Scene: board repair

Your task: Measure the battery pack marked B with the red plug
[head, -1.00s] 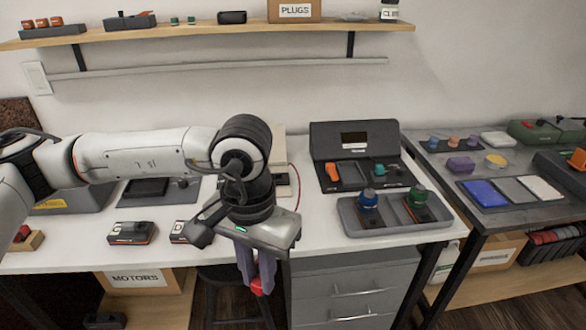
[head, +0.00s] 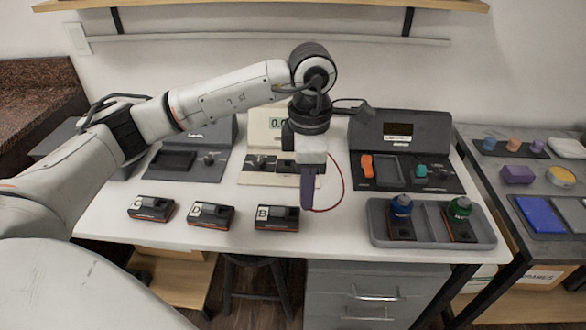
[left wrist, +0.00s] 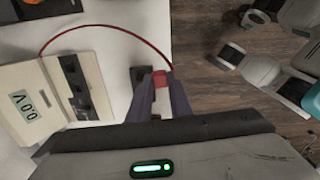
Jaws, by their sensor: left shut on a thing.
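The battery pack marked B (head: 276,217) lies flat on the white table near its front edge, rightmost in a row of three. My left gripper (left wrist: 158,98) is shut on the red plug (left wrist: 160,80), whose red cable (left wrist: 100,27) loops to the cream meter (head: 258,172). The meter also shows in the left wrist view (left wrist: 25,75), its display reading about 0.0. In the head view my left gripper (head: 307,200) is above the table, just right of and behind pack B; the plug is hidden there. A dark block beside the plug in the wrist view is probably pack B. My right gripper is out of view.
Packs C (head: 152,208) and D (head: 211,215) lie left of B. A grey tray (head: 433,240) with blue- and green-topped items is to the right. Dark stations (head: 400,150) stand behind. The table's front edge is close to the packs.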

